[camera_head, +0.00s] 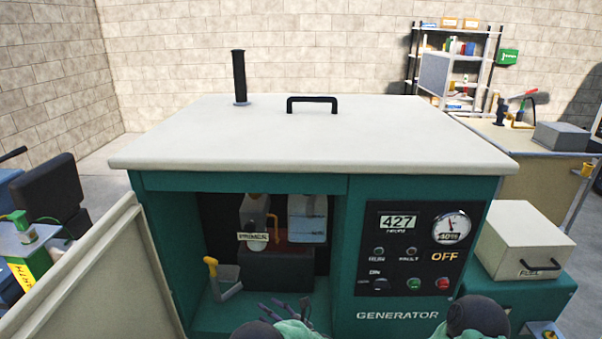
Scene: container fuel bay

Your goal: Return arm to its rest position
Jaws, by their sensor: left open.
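My left gripper (284,306) is at the bottom middle, in front of the open bay of the green generator (340,250). Its dark fingers are spread and hold nothing. Part of my left arm shows just below it. A dark round part of my right arm shows at the lower right in front of the generator panel, but my right gripper is out of view. Inside the bay are a part labelled PRIMER (252,237), a clear container with bluish liquid (307,229) and a yellow-handled lever (212,268). Whether the fingers touch the bay floor cannot be told.
The generator's pale lid (310,140) has a black handle and an upright black pipe. A pale door panel (85,280) stands open at the left. A FUEL box (524,242) sits at the right. The panel reads 427 and OFF.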

